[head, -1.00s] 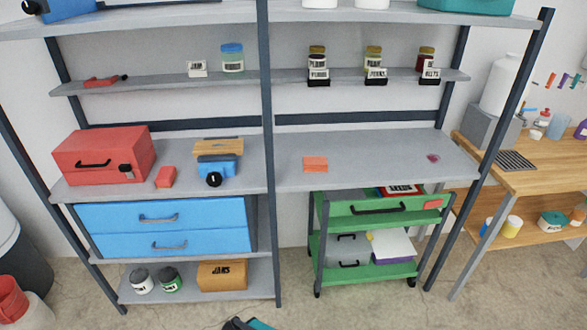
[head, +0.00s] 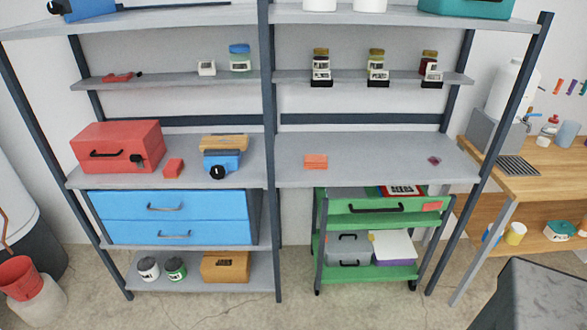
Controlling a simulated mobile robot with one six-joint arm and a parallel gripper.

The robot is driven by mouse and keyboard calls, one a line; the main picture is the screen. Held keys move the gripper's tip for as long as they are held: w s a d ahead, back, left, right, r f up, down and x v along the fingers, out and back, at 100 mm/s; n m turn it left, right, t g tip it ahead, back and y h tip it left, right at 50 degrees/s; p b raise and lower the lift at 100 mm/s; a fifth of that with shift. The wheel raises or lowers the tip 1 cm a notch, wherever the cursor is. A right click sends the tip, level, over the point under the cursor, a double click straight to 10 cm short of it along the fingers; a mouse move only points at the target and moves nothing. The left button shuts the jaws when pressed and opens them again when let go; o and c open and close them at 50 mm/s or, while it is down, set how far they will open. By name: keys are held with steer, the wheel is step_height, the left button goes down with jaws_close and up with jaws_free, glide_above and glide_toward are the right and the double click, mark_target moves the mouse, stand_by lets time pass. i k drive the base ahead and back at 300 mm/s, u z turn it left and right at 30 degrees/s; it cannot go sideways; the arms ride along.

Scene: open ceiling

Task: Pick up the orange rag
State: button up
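The orange rag (head: 316,161) looks like a flat, folded orange square. It lies on the grey middle shelf (head: 375,152) of the right-hand shelving bay, near the post between the two bays. Nothing covers it and the shelf around it is bare. My gripper is not in view.
A red toolbox (head: 117,148), a red block (head: 174,168) and a blue tool (head: 222,161) stand on the left bay's shelf. A green cart (head: 368,272) stands under the rag's shelf. A dark grey box-like shape (head: 545,295) fills the bottom right corner. Concrete floor shows in front.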

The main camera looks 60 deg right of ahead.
mark_target(312, 161)
steer(key=z, duration=0.55)
steer(key=k, duration=0.15)
steer(key=u, duration=2.65)
steer(key=k, duration=0.6)
steer(key=u, duration=0.4)
steer(key=k, duration=1.25)
steer(key=z, duration=0.05)
